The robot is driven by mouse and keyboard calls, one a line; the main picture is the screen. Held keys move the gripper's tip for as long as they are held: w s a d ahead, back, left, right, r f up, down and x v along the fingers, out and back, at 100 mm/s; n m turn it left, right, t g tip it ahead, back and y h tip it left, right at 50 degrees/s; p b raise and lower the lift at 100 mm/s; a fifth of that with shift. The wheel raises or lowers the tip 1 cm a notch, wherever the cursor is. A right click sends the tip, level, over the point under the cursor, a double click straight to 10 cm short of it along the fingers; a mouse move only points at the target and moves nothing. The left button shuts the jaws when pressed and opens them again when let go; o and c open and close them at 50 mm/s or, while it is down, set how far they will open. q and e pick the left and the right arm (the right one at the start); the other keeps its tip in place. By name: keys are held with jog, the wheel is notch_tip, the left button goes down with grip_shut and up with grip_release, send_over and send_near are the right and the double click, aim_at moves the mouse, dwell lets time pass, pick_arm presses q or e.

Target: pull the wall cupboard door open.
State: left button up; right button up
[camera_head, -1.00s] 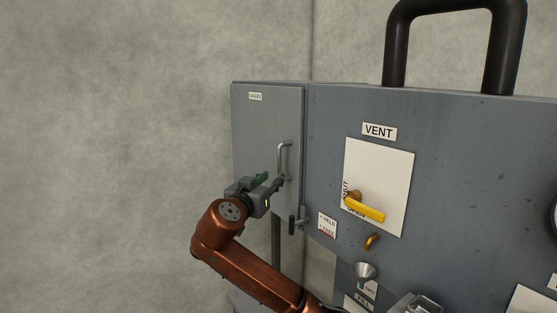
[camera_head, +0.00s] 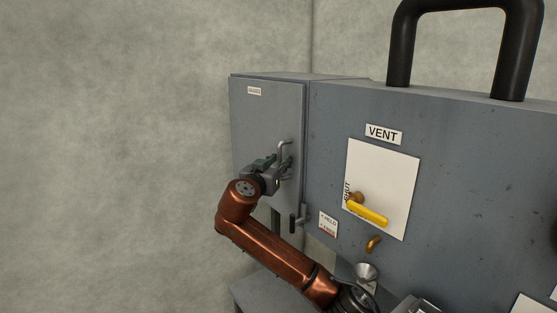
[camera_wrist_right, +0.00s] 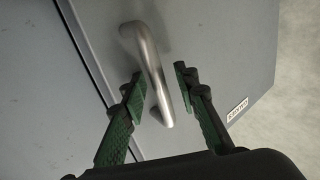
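The wall cupboard door (camera_head: 262,122) is a grey panel with a small label; it looks shut. Its metal bar handle (camera_head: 286,149) stands near the door's right edge and also shows in the right wrist view (camera_wrist_right: 151,66). My right gripper (camera_head: 283,164) is at the lower part of the handle. In the right wrist view the fingers (camera_wrist_right: 160,85) are open, one on each side of the bar, with a gap visible. Whether either finger touches the bar cannot be told. My left gripper is not in view.
A grey panel with a VENT label (camera_head: 383,134) and a yellow lever (camera_head: 367,213) stands right of the cupboard. A small latch-like handle (camera_head: 298,218) is below the door's right edge. Left of the cupboard is bare wall.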

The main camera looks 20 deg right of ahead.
jog(key=c, duration=0.3)
grip_shut()
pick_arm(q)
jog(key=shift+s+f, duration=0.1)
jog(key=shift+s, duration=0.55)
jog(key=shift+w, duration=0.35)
